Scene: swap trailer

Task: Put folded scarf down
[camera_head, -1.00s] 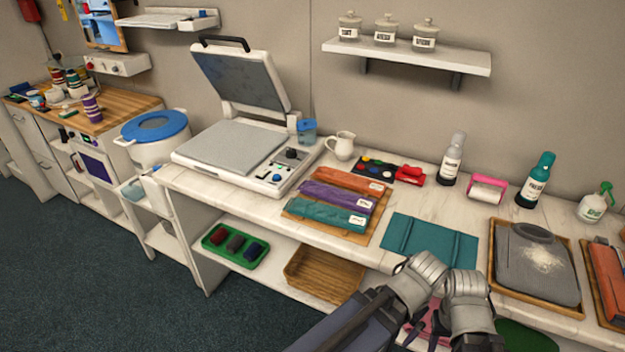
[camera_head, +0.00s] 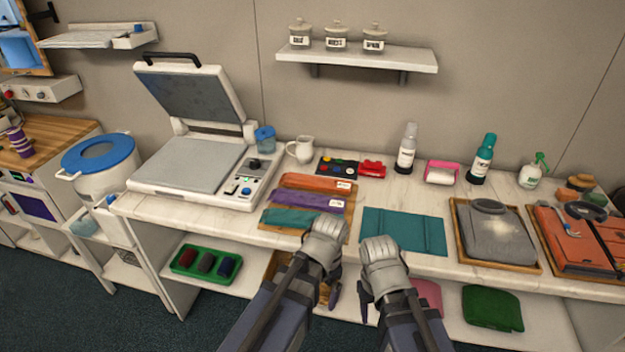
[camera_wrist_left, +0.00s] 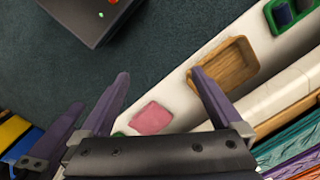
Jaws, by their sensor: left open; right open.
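A folded teal scarf (camera_head: 403,232) lies flat on the white counter, right of the tray of scarves. Orange (camera_head: 316,182), purple (camera_head: 308,198) and teal (camera_head: 290,217) folded scarves lie side by side on a wooden tray. My left gripper (camera_head: 335,294) and my right gripper (camera_head: 363,300) hang in front of the counter's edge, apart from the flat scarf. In the left wrist view my left gripper (camera_wrist_left: 160,75) is open, with nothing between its fingers. My right gripper is open, its fingers partly hidden behind its wrist.
A press with its lid raised (camera_head: 190,165) stands at left. A wooden tray with a grey garment (camera_head: 493,235) stands right of the teal scarf. The lower shelf holds a wooden basket (camera_wrist_left: 225,72), a pink cloth (camera_wrist_left: 150,118) and a green cloth (camera_head: 492,308). Bottles stand along the back.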

